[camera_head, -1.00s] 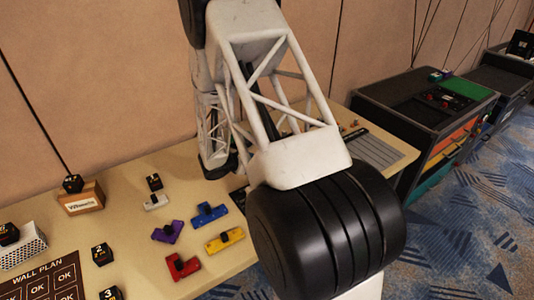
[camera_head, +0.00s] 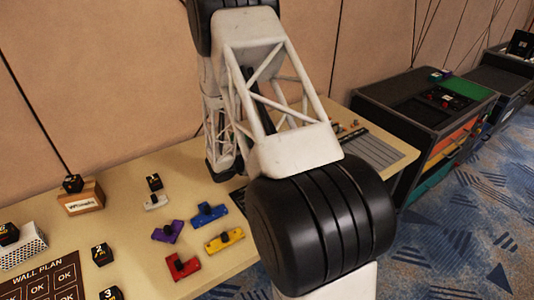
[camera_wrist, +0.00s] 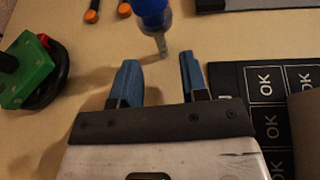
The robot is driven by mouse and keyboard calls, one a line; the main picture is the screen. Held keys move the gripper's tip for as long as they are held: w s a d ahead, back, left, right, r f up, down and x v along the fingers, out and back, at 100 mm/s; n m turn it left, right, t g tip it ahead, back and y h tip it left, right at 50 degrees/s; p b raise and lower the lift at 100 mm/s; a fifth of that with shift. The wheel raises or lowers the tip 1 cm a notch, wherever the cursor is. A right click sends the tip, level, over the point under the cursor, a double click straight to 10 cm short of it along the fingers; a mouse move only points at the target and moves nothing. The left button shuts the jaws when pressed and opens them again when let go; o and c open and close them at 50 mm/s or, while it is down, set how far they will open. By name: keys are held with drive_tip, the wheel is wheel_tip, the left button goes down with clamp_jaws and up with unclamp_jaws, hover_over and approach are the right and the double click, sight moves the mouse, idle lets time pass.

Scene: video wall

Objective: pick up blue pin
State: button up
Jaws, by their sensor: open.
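The blue pin, with a blue head (camera_wrist: 152,12) and a thin grey shaft, is at the top centre of the wrist view. Its head is cut off by the frame edge. My gripper (camera_wrist: 158,62) is open, with two blue fingers pointing toward the pin. The tip of the shaft shows near the gap between the fingertips, and I see no contact. In the head view the gripper is hidden behind my arm, and I cannot make out this pin there.
A green block on a black ring (camera_wrist: 30,75) lies left of the gripper. Orange-tipped black pieces (camera_wrist: 92,14) lie at the top left. A black panel marked OK (camera_wrist: 228,85) is close at right. The table (camera_head: 135,225) holds coloured blocks, including a blue one (camera_head: 209,214).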

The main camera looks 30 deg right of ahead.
drive_tip(key=shift+d, duration=0.2)
drive_tip(key=shift+x, duration=2.5)
drive_tip(key=shift+s, duration=0.1)
clamp_jaws()
